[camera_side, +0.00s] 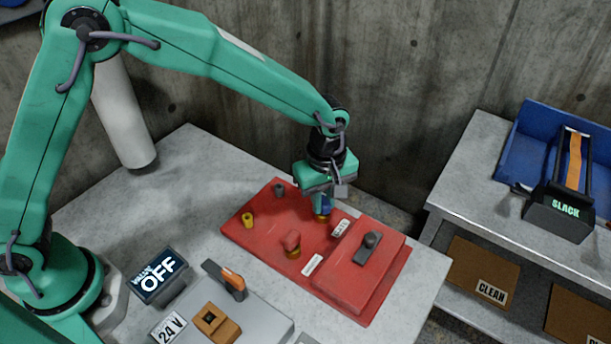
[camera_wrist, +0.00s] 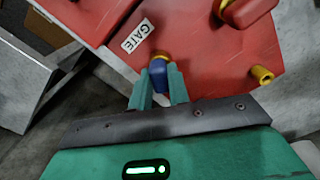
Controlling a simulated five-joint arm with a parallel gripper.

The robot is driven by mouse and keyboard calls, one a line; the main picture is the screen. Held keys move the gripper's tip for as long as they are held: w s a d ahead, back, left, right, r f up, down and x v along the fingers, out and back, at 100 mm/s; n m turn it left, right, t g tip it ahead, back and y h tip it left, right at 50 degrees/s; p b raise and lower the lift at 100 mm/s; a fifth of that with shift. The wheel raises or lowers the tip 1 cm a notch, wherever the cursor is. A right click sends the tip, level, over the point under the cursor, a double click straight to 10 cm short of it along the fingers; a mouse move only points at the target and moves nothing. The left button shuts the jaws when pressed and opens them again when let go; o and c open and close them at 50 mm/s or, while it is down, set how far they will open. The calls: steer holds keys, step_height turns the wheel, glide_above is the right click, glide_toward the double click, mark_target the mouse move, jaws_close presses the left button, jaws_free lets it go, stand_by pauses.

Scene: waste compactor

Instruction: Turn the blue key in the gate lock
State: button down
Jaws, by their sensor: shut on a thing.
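The blue key (camera_wrist: 159,74) stands in the brass gate lock (camera_wrist: 160,55) on the red panel (camera_wrist: 205,55), beside the white GATE label (camera_wrist: 137,36). My gripper (camera_wrist: 159,82) is shut on the blue key, with one green finger on each side of it. In the side view my gripper (camera_side: 324,205) points down over the far edge of the red panel (camera_side: 262,228). There the blue key (camera_side: 325,203) is partly hidden between the fingers, and the brass lock (camera_side: 321,218) shows just below. How far the key is turned I cannot tell.
A red key (camera_side: 291,240) stands in another brass lock. An empty-looking brass lock (camera_side: 247,219) and a grey post (camera_side: 279,189) are on the panel's left. A raised red cover with a dark handle (camera_side: 368,246) is at right. The display (camera_side: 159,272) reads OFF.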

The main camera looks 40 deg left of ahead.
steer(key=shift+f+n, duration=0.1)
steer(key=shift+n, duration=0.7)
steer(key=shift+n, duration=0.3)
steer(key=shift+n, duration=1.7)
steer(key=shift+f, duration=0.1)
steer(key=c, duration=1.3)
jaws_free()
steer(key=shift+o, duration=0.2)
steer(key=shift+c, duration=0.3)
steer(key=shift+r, duration=3.6)
